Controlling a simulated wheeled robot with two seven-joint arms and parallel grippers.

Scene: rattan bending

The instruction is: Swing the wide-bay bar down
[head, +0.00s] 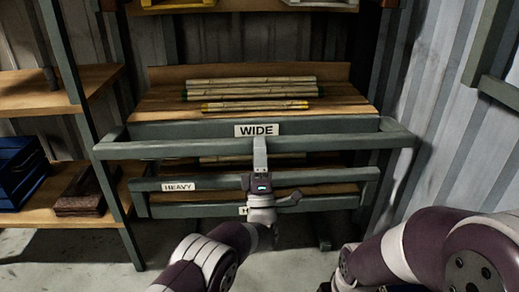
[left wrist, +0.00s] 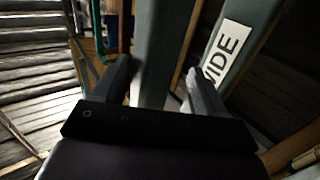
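The wide-bay bar (head: 185,150) is a grey-green square bar. It juts out level in front of the WIDE label (head: 256,130), with a side arm at each end running back to the rack. My left gripper (head: 260,147) reaches up from below to the middle of the bar. In the left wrist view the bar (left wrist: 155,50) passes between the two fingers (left wrist: 158,75). A gap shows beside the right finger, and I cannot tell whether the left finger touches. My right arm is at the lower right, its gripper out of view.
Several bamboo poles (head: 250,87) lie on the wooden shelf (head: 158,104) behind the bar. A lower rail with a HEAVY label (head: 179,186) runs below. Blue crates (head: 20,172) stand on shelving at left. Corrugated wall (head: 440,100) closes off the right.

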